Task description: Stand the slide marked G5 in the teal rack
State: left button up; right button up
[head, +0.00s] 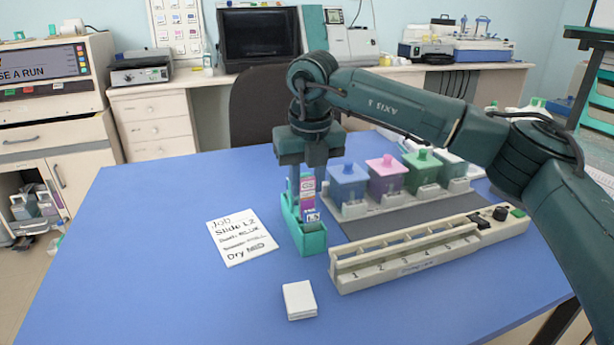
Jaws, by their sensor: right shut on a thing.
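The teal rack (313,242) stands on the blue table near the middle of the head view. My right gripper (308,188) points down over the rack's back part. It is shut on a slide (308,187) with a purple-edged label, held upright at the rack. The label's mark is too small to read for sure. A second white label (312,216) shows just below it, also hard to read. I cannot tell whether the held slide's lower end touches the rack. My left gripper is out of view.
A handwritten job card (241,237) lies left of the rack, and a small white block (299,300) lies in front. A long cream numbered holder (405,258) is close on the right. Several coloured lidded jars (386,177) stand behind it. The table's left side is clear.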

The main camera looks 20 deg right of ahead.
jog(key=shift+f+b, duration=0.4)
jog(key=shift+f, duration=0.4)
jog(key=shift+f+b, duration=0.85)
jog(key=shift+f, duration=0.45)
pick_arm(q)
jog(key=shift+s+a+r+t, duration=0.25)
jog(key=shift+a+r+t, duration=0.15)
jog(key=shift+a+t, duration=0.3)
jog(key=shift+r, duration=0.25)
pick_arm(e)
jog(key=shift+f, duration=0.1)
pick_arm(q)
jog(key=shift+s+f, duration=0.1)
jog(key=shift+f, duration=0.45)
pick_arm(e)
jog(key=shift+f, duration=0.3)
jog(key=o, duration=1)
jog(key=shift+c, duration=0.2)
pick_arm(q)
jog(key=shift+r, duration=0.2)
pick_arm(e)
jog(key=shift+o, duration=0.9)
